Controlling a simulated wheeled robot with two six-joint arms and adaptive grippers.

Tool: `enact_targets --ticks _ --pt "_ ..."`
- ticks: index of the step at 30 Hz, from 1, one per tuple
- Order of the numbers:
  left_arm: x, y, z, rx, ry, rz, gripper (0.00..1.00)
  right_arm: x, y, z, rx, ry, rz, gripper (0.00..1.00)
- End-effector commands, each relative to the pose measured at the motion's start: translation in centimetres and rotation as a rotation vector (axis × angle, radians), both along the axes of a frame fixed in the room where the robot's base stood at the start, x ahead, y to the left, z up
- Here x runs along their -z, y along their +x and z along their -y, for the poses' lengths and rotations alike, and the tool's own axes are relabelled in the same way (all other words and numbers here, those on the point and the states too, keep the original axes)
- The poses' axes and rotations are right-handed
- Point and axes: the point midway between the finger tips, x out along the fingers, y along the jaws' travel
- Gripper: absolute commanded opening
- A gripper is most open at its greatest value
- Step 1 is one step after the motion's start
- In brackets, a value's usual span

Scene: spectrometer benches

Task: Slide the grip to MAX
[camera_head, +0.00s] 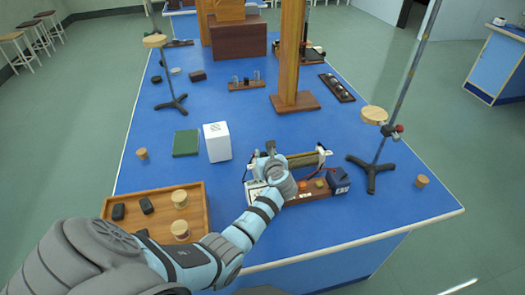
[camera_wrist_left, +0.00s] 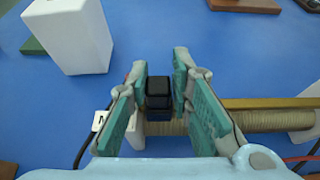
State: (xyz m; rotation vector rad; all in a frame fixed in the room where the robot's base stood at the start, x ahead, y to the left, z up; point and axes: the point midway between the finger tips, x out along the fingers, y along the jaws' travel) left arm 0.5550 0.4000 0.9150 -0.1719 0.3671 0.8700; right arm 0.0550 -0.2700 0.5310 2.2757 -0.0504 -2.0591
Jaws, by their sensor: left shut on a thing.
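A slide rheostat lies across the front of the blue bench, with a wound coil (camera_head: 304,160) between white end plates. In the left wrist view the coil (camera_wrist_left: 270,122) and a brass rod (camera_wrist_left: 275,103) run off to the right. The black grip (camera_wrist_left: 158,92) sits near the coil's left end, by a white end plate with a partly hidden label. My left gripper (camera_wrist_left: 160,72) is shut on the grip, a teal-padded finger on each side. In the head view my left gripper (camera_head: 270,154) and forearm hide the grip. No MAX mark is readable. My right gripper is out of view.
A wooden board with colored parts and a dark blue box (camera_head: 339,181) lies before the rheostat. A white box (camera_head: 217,142) and green book (camera_head: 185,143) stand left. A wooden tray (camera_head: 194,194) is front left, a clamp stand (camera_head: 372,175) right.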

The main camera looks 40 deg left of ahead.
Motion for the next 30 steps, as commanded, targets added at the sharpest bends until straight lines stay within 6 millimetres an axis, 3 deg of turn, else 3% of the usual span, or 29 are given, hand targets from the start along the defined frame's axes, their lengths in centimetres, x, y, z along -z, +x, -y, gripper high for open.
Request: enact_targets --ticks 2,3,6,17,30 --pt "0.2 -0.3 -0.2 -0.006 0.006 -0.010 0.00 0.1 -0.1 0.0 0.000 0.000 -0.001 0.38" --pt "0.3 -0.3 -0.2 -0.006 0.006 -0.010 0.25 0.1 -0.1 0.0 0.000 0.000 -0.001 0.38" --pt "0.2 -0.2 -0.2 -0.006 0.005 -0.009 0.38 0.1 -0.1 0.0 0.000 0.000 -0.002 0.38" --pt "-0.1 -0.4 0.5 -0.001 0.002 -0.004 0.38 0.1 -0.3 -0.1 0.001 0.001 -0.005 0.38" --pt "-4.0 -6.5 7.8 -0.001 -0.001 -0.002 0.38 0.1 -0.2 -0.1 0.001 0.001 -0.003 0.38"
